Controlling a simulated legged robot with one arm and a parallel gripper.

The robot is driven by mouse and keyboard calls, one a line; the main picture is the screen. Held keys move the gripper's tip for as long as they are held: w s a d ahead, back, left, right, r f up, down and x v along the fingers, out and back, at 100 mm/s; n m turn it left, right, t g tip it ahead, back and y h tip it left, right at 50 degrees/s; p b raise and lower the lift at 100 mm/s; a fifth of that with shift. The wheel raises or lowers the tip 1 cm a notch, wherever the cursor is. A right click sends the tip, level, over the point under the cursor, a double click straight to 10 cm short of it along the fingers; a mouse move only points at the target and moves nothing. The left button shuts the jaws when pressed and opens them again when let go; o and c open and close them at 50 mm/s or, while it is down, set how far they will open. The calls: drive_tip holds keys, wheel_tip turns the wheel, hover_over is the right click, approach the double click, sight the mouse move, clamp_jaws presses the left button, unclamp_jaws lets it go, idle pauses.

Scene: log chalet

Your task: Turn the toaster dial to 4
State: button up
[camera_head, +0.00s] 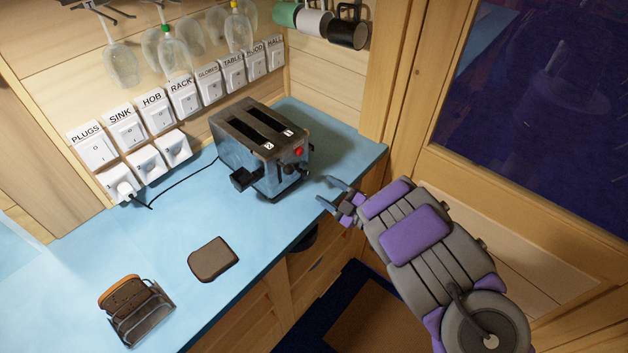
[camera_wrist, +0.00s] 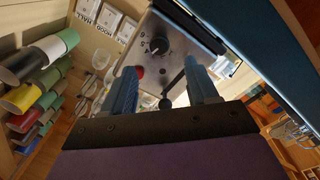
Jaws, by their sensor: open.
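The metal toaster (camera_head: 239,155) stands on the blue counter, with its control end facing my gripper. In the wrist view a dark round dial (camera_wrist: 160,46) sits on the toaster's panel (camera_wrist: 181,38), with small printed markings around it. I cannot read its setting surely. My gripper (camera_head: 328,193) is open and empty, to the right of the toaster at the counter edge. In the wrist view its fingers (camera_wrist: 160,66) frame the dial, apart from it.
A slice of dark bread (camera_head: 213,259) and a toast rack (camera_head: 146,314) with bread lie on the counter (camera_head: 80,250). A black cord runs to labelled wall sockets (camera_head: 146,162). Mugs (camera_head: 346,30) and glasses hang above. A wood-framed window (camera_head: 545,110) is at the right.

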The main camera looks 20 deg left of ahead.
drive_tip(key=p+v, duration=0.1)
drive_tip(key=v, duration=0.8)
drive_tip(key=shift+p, duration=0.35)
